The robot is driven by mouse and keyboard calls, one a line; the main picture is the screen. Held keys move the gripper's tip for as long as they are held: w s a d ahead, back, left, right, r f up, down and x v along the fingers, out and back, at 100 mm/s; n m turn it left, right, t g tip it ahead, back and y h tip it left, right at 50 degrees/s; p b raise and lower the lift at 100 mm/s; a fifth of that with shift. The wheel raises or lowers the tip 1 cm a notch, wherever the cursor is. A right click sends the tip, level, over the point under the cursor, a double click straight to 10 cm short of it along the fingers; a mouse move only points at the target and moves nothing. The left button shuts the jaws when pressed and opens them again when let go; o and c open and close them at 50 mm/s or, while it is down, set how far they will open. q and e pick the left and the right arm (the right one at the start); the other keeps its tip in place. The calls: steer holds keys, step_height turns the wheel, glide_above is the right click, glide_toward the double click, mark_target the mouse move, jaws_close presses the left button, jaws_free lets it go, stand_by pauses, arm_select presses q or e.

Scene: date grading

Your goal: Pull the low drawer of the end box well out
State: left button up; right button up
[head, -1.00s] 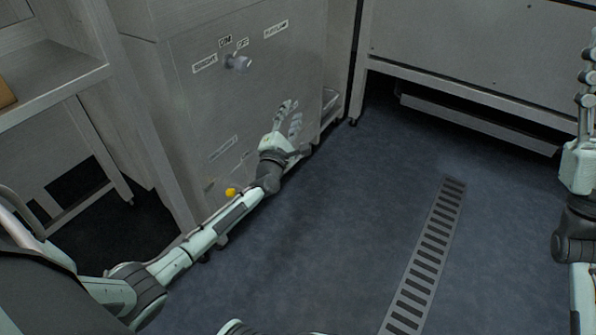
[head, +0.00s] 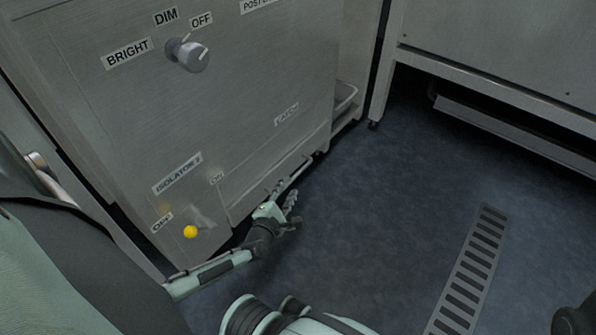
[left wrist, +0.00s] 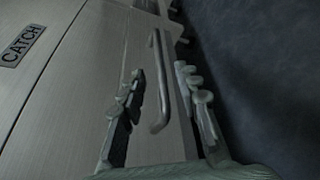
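The end box (head: 260,95) is a grey metal cabinet. Its low drawer (head: 262,172) is low on the front, below the CATCH label (head: 287,115), and looks shut. A bar handle (head: 296,174) runs along the drawer; it also shows in the left wrist view (left wrist: 158,90). My left gripper (head: 284,199) is at the handle, low over the floor. In the left wrist view its fingers (left wrist: 162,95) are apart, one on each side of the bar; contact cannot be told. My right gripper is out of the head view.
A dimmer knob (head: 188,54) and a yellow-tipped lever (head: 190,231) stick out from the box front. A metal bench (head: 480,90) stands at the right. The blue floor (head: 390,220) is open, with a slotted drain (head: 470,270) at the right.

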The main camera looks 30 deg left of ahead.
mark_target(293, 180)
arm_select(q)
steer(key=b+x, duration=0.2)
steer(key=x, duration=0.4)
steer(key=shift+w+a, duration=0.1)
steer(key=shift+w, duration=0.3)
jaws_close()
